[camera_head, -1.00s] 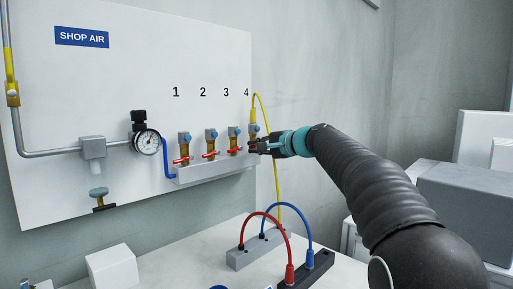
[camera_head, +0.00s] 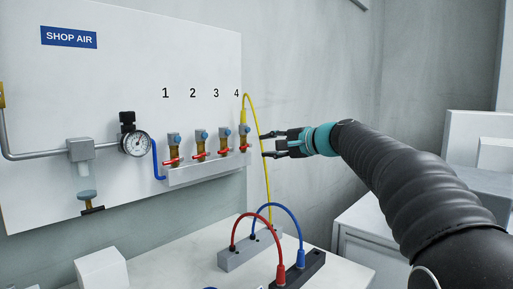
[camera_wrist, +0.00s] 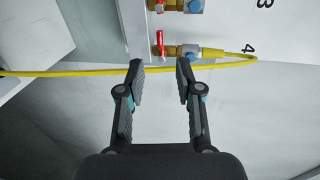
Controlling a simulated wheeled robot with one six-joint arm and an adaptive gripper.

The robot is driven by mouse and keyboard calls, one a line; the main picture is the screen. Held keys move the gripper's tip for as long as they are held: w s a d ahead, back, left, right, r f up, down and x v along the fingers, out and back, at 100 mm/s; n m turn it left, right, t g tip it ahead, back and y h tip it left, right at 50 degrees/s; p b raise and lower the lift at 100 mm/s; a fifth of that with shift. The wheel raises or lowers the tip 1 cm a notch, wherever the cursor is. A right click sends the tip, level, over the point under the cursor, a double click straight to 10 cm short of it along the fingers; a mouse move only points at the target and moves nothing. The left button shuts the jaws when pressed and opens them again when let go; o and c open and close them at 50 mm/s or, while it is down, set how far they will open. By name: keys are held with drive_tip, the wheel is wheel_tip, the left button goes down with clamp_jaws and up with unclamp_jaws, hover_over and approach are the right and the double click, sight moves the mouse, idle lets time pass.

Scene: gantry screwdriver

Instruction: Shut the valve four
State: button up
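Valve four (camera_head: 243,137) is the rightmost of the valves on the white panel, below the number 4. It has a brass body, a blue part and a red handle (camera_head: 245,149). In the wrist view its red handle (camera_wrist: 161,43) lies crosswise to the brass body, and a yellow hose (camera_wrist: 235,61) runs from its end. My gripper (camera_head: 264,145) is open and empty, just right of valve four and apart from it. In the wrist view, the open fingers (camera_wrist: 160,70) point toward the valve, with the hose passing near the fingertips.
Valves one (camera_head: 173,147), two (camera_head: 199,143) and three (camera_head: 223,140) stand close to the left, with red handles crosswise. The yellow hose (camera_head: 264,165) hangs between the panel and my gripper. Red (camera_head: 258,217) and blue (camera_head: 285,207) hoses loop above the table.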

drive_tip(key=v, duration=0.3)
drive_tip(key=shift+s+d, duration=0.1)
drive_tip(key=s+d+f+n+g+h, duration=0.1)
drive_tip(key=s+d+f+h, duration=0.3)
drive_tip(key=s+f, duration=0.6)
drive_tip(key=s+d+f+n+g+h, duration=0.1)
drive_tip(key=s+d+f+n+h, duration=0.3)
drive_tip(key=s+f, duration=0.7)
drive_tip(key=s+d+f+n+g+h, duration=0.2)
drive_tip(key=s+d+f+h, duration=0.2)
drive_tip(key=s, duration=1.4)
drive_tip(key=d+f, duration=0.3)
drive_tip(key=f, duration=0.3)
drive_tip(key=shift+d+f+n, duration=0.3)
drive_tip(key=shift+d+n, duration=0.05)
drive_tip(key=shift+n, duration=0.05)
